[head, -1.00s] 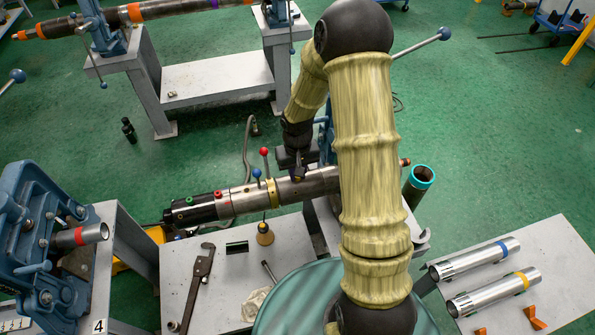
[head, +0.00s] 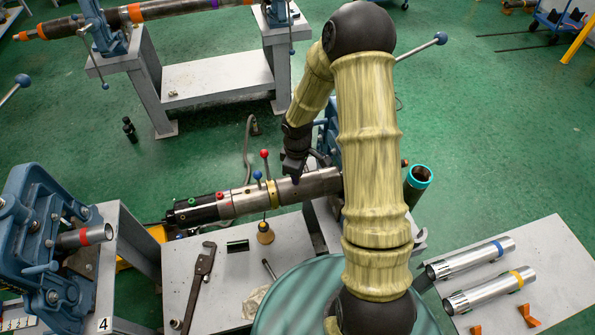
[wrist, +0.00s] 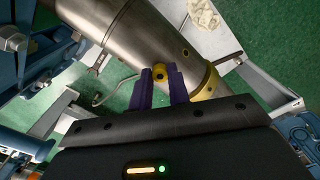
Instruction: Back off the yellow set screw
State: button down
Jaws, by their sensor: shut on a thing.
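The yellow set screw (wrist: 159,71) is a small round head with a dark centre, at the side of a steel pipe tool (wrist: 125,37) in the wrist view. My gripper (wrist: 160,80) has purple fingers, one on each side of the screw, and is shut on it. A yellow collar (wrist: 209,84) rings the tool just right of the fingers. In the head view my gripper (head: 297,178) points down at the silver tool (head: 322,183), right of the yellow collar (head: 272,193). The screw is hidden there.
A teal-rimmed tube (head: 418,178) stands to the right. A wrench (head: 200,280) lies on the grey bench (head: 230,285). Two silver tubes lie on the right table (head: 560,268).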

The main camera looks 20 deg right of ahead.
jog(key=n+p, duration=0.1)
jog(key=n, duration=0.3)
jog(key=shift+a+n+p, duration=0.1)
jog(key=shift+n+p, duration=0.25)
jog(key=shift+n, duration=0.05)
jog(key=n+p, duration=0.1)
jog(key=n, duration=0.2)
jog(key=shift+n+p, duration=0.3)
jog(key=shift+p, duration=0.05)
jog(key=n+p, duration=0.2)
jog(key=n, duration=0.2)
jog(key=shift+s, duration=0.1)
jog(key=shift+f+n+p, duration=0.15)
jog(key=shift+n+p, duration=0.55)
jog(key=shift+n, duration=0.8)
jog(key=c, duration=1.3)
grip_release()
